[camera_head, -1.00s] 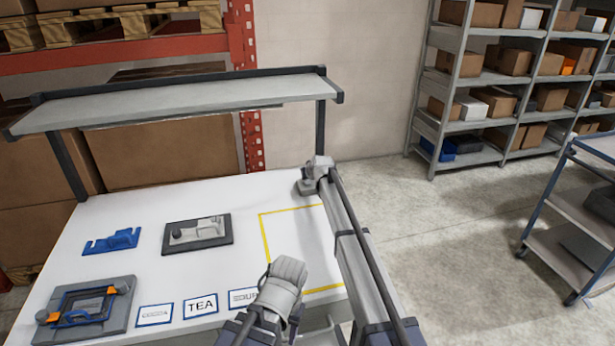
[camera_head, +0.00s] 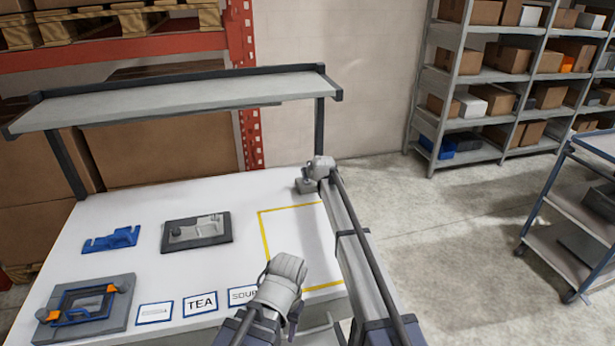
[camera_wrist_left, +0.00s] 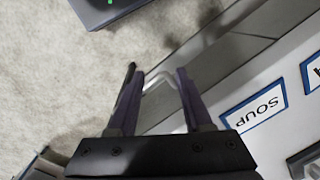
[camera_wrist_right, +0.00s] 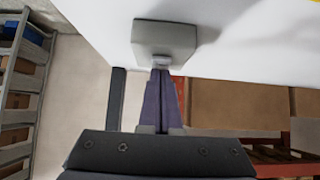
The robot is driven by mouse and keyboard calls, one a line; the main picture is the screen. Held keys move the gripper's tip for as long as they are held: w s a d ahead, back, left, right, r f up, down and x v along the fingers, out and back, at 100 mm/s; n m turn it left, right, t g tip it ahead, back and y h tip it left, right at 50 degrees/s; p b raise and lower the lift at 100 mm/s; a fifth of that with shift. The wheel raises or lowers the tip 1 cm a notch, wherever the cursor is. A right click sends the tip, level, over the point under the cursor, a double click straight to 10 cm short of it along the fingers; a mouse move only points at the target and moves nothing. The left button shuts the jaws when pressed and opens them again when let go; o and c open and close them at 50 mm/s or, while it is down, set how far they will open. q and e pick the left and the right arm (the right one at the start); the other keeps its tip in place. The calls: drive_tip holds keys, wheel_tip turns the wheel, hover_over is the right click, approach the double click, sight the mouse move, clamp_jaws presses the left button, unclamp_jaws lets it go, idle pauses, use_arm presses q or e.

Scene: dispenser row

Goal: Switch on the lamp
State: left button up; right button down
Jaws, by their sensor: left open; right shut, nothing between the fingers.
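A small grey switch box (camera_head: 304,187) sits at the back right of the white table; the right wrist view shows it large (camera_wrist_right: 165,38), with a small pale knob (camera_wrist_right: 161,62) on its near side. My right gripper (camera_wrist_right: 160,76) is shut and empty, its tips at the knob; whether they touch it is unclear. A long grey overhead bar (camera_head: 180,103), perhaps the lamp, spans the table; its underside is hidden and no glow shows. My left gripper (camera_wrist_left: 158,82) is open at the table's near edge, its fingers on either side of a pale bent handle (camera_wrist_left: 155,75).
On the table are a blue holder (camera_head: 111,239), a dark tray (camera_head: 169,240), a grey fixture (camera_head: 118,322) and label cards including TEA (camera_head: 200,304). A yellow outlined area (camera_head: 267,235) is empty. A cart (camera_head: 575,215) stands at the right, beyond open floor.

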drive_tip(key=r+p, duration=0.2)
drive_tip(key=r, duration=0.1)
drive_tip(key=r+p, duration=0.1)
drive_tip(key=p, duration=0.1)
drive_tip(key=shift+s+r, duration=0.3)
drive_tip(key=f+p+v, duration=0.1)
drive_tip(key=p+v, duration=0.4)
drive_tip(key=v, duration=0.4)
drive_tip(key=shift+s+r, duration=0.25)
drive_tip(key=shift+s, duration=0.3)
drive_tip(key=shift+d, duration=0.15)
drive_tip(key=shift+w+a+r+t, duration=0.15)
drive_tip(key=shift+w+a+t, duration=0.3)
drive_tip(key=shift+w, duration=0.25)
